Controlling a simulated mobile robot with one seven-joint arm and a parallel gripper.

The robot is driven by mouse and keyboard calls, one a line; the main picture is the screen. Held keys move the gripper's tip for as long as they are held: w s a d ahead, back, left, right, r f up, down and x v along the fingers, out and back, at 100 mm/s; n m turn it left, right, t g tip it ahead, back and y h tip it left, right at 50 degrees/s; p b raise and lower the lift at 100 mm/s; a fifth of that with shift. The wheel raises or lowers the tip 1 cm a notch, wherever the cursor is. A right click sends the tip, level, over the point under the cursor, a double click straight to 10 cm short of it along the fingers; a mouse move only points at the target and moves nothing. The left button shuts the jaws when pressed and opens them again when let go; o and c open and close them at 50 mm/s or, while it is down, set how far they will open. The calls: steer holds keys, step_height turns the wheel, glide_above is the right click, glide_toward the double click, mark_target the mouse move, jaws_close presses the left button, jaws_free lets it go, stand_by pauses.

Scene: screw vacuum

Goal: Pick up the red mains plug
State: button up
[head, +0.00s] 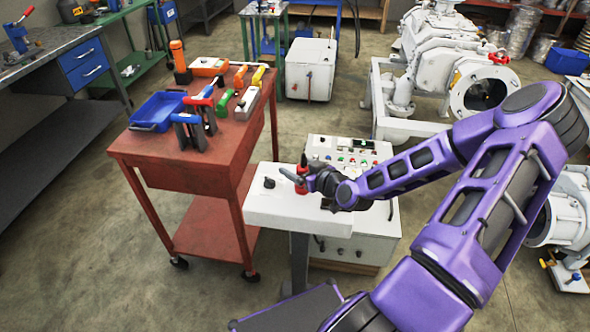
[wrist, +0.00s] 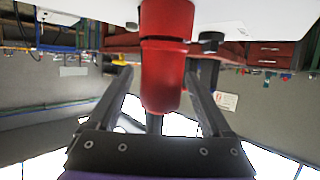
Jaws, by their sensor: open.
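The red mains plug (head: 301,186) stands upright on a white pedestal top (head: 265,207) in the head view. In the wrist view the red plug (wrist: 167,75) fills the middle, a two-part red cylinder with a dark cable end. My gripper (head: 308,180) is at the plug in the head view. In the wrist view my gripper (wrist: 158,72) has its two dark fingers apart, one on each side of the plug. I see a gap between the plug and the left finger. My arm hides part of the pedestal top.
A small black fitting (head: 269,183) sits on the pedestal top left of the plug. A red workbench (head: 150,150) with several tools and a blue tray (head: 160,110) stands to the left. A white control box (head: 350,150) is behind the pedestal.

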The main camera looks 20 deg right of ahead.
steer(key=shift+w+f, duration=0.1)
steer(key=shift+w, duration=0.15)
jaws_close()
stand_by(0.4)
